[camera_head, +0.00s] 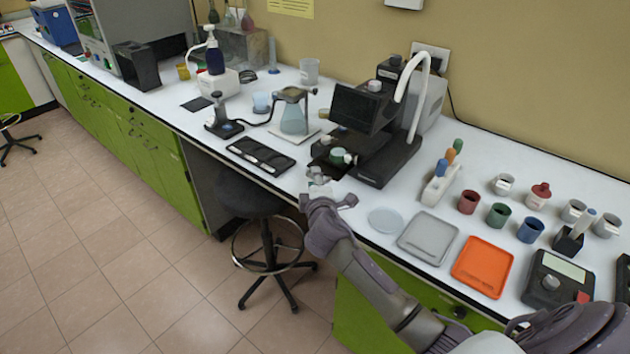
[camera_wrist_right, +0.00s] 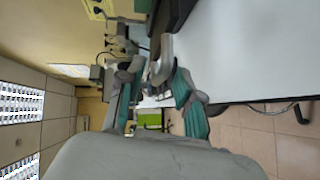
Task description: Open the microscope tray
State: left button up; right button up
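The black microscope (camera_head: 385,155) stands on the white bench, with a screen-like head and a green-and-white part at its front. The flat dark piece low at its front left (camera_head: 325,166) may be its tray; I cannot tell how far open it is. My right gripper (camera_head: 325,186) is just in front of this piece, over the bench edge. In the right wrist view its teal-padded fingers (camera_wrist_right: 158,92) stand apart, with a pale grey curved part (camera_wrist_right: 166,55) near their tips. I cannot tell whether they touch it. My left gripper is not in view.
A black slide holder (camera_head: 261,156) lies left of the microscope. A flask on a stand (camera_head: 294,118) is behind it. Right of the gripper are a round clear dish (camera_head: 385,220), a grey tray (camera_head: 428,238) and an orange tray (camera_head: 482,266). A stool (camera_head: 262,215) stands below the bench.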

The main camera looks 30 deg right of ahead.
jog(key=shift+s, duration=0.1)
jog(key=v, duration=1.2)
jog(key=s+a+f+m+g+y, duration=0.15)
jog(key=s+f, duration=0.25)
jog(key=f, duration=0.8)
jog(key=s+f+g+y, duration=0.1)
jog(key=s+f+g, duration=0.2)
jog(key=f, duration=0.9)
jog(key=s+a+f+m+g+y, duration=0.1)
jog(key=s+f+g+y, duration=0.2)
jog(key=f, duration=0.9)
jog(key=s+f+m+g, duration=0.2)
jog(key=s+f, duration=0.4)
jog(key=s, duration=0.5)
jog(key=s+a+f+m+g, duration=0.1)
jog(key=s+f+m+g, duration=0.1)
jog(key=s+f, duration=0.5)
jog(key=s+a+f+m+g, duration=0.1)
jog(key=s+f, duration=0.5)
jog(key=s, duration=1.1)
jog(key=shift+f+m+g, duration=0.25)
jog(key=shift+m+g, duration=0.5)
jog(key=shift+m, duration=0.2)
